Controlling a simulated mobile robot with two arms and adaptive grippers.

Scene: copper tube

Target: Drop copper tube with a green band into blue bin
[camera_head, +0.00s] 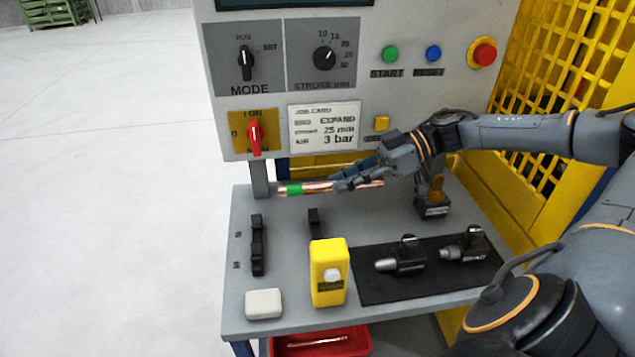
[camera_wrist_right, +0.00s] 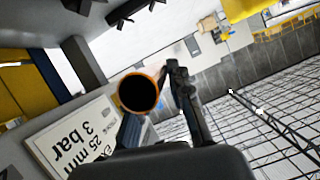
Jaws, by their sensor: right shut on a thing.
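The copper tube with a green band (camera_head: 322,187) is held roughly level above the grey bench, in front of the control panel. My right gripper (camera_head: 352,178) is shut on it to the right of the green band. The banded end points left and the other end sticks out to the right of the fingers. In the right wrist view, the tube's open end (camera_wrist_right: 139,93) faces the camera at the right gripper's fingers (camera_wrist_right: 158,100). No blue bin shows in either view. My left gripper is not in view.
A red bin (camera_head: 362,345) with a copper tube inside stands below the bench's front edge. The bench holds a yellow box (camera_head: 328,278), a white block (camera_head: 263,304), black holders (camera_head: 257,246) and a black mat (camera_head: 375,290) with tools. Yellow mesh (camera_head: 535,85) stands right; floor at left is clear.

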